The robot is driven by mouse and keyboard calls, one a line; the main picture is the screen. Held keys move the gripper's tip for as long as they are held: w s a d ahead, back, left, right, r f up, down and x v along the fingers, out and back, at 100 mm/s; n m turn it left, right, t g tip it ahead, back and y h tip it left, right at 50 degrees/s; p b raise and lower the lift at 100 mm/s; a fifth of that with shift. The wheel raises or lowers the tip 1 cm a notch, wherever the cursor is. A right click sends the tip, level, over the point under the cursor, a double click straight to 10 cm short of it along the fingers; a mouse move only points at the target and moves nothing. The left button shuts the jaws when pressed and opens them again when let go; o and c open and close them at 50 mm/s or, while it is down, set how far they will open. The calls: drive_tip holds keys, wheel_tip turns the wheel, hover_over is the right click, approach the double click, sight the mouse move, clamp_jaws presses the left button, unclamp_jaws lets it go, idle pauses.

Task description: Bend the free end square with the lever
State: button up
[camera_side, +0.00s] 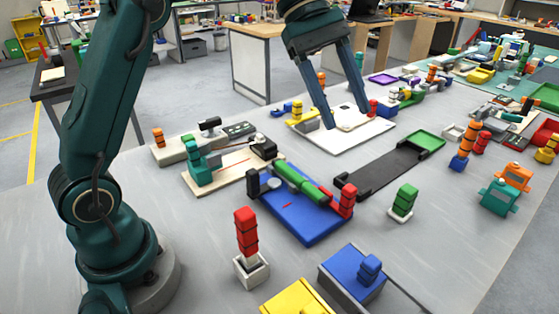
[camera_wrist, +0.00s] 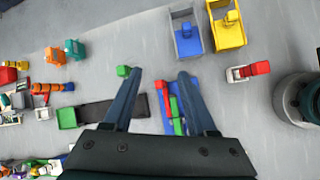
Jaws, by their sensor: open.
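A blue base plate (camera_side: 312,225) lies on the grey table in the middle of the side view. A green bar (camera_side: 303,182) lies along its far side, with a red upright grip (camera_side: 347,200) at the right end and a black block at the left. This looks like the lever fixture; I cannot make out the free end. The blue plate also shows in the wrist view (camera_wrist: 196,112), partly hidden by a finger. My gripper (camera_side: 350,122) is open and empty, raised above the table, and touches nothing that I can see.
A dark tray with a green end (camera_side: 427,141) lies right of the blue plate. A beige board (camera_side: 225,182) with a teal clamp lies left. A red stack (camera_side: 246,232), a green block (camera_side: 405,198) and a blue tray (camera_side: 340,286) stand nearer. Table between them is clear.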

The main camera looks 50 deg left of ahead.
drive_tip(key=w+f+n+h, duration=0.1)
drive_tip(key=w+f+n, duration=0.1)
drive_tip(key=w, duration=0.1)
drive_tip(key=n+g+h, duration=0.1)
drive_tip(key=n, duration=0.1)
approach(353, 199)
drive_tip(key=x, duration=0.6)
drive_tip(key=shift+d, duration=0.15)
drive_tip(key=x, duration=0.4)
drive_tip(key=shift+d+f, duration=0.4)
drive_tip(key=shift+f, duration=0.1)
clamp_jaws()
idle(0.8)
